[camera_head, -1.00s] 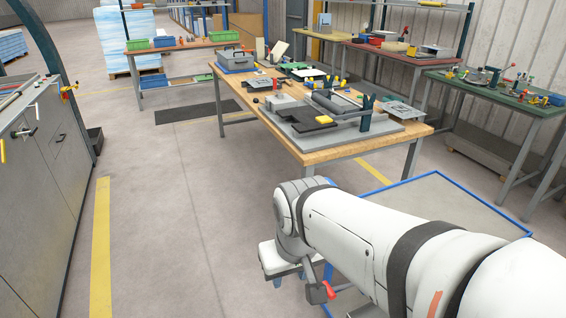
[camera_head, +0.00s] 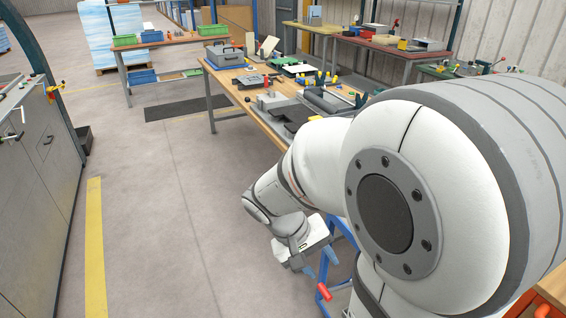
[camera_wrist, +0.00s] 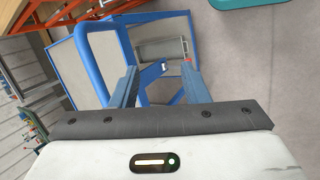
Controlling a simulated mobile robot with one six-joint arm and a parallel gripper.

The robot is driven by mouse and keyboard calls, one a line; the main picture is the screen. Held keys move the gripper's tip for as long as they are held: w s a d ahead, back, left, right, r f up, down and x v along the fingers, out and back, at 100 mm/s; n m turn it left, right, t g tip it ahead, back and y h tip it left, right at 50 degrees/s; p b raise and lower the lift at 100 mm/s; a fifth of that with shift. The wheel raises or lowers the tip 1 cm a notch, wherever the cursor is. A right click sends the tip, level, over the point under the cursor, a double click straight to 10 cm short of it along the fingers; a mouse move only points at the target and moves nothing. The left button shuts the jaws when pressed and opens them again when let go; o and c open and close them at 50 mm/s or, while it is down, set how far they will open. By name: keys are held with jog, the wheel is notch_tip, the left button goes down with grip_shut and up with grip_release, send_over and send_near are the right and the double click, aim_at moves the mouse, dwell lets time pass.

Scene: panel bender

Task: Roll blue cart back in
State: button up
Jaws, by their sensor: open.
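The blue cart is mostly hidden behind my arm in the head view, where parts of its blue frame (camera_head: 346,233) show just right of my gripper (camera_head: 306,270). In the wrist view the cart's bent blue tube handle (camera_wrist: 92,42) rises on the left, with a grey deck behind it. My gripper (camera_wrist: 158,68) is open there, its two blue-grey fingers spread. A blue bar of the cart shows between and beyond the fingers. I cannot tell whether any finger touches the cart.
A wooden workbench (camera_head: 262,118) with tools stands ahead, partly behind my arm. A grey machine cabinet (camera_head: 40,170) is at the left, beside a yellow floor line (camera_head: 95,250). A dark mat (camera_head: 188,108) lies farther back. The floor between cabinet and bench is clear.

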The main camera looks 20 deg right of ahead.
jog(key=w+d+f+n+t+h+p, duration=0.25)
jog(key=w+d+h+p, duration=0.25)
jog(key=w+d+h, duration=0.6)
jog(key=shift+t+y, duration=0.4)
jog(key=shift+t, duration=0.05)
jog(key=shift+w+d+f+p, duration=0.35)
jog(key=shift+d+f+p, duration=0.1)
jog(key=shift+d, duration=0.6)
jog(key=shift+w+d+f+p, duration=0.35)
jog(key=shift+d+f+p, duration=0.05)
jog(key=shift+d, duration=0.6)
jog(key=shift+w+d+f+p, duration=0.35)
jog(key=shift+d+f+p, duration=0.1)
jog(key=shift+d, duration=0.6)
jog(key=shift+c, duration=0.4)
grip_shut()
jog(key=shift+d, duration=0.1)
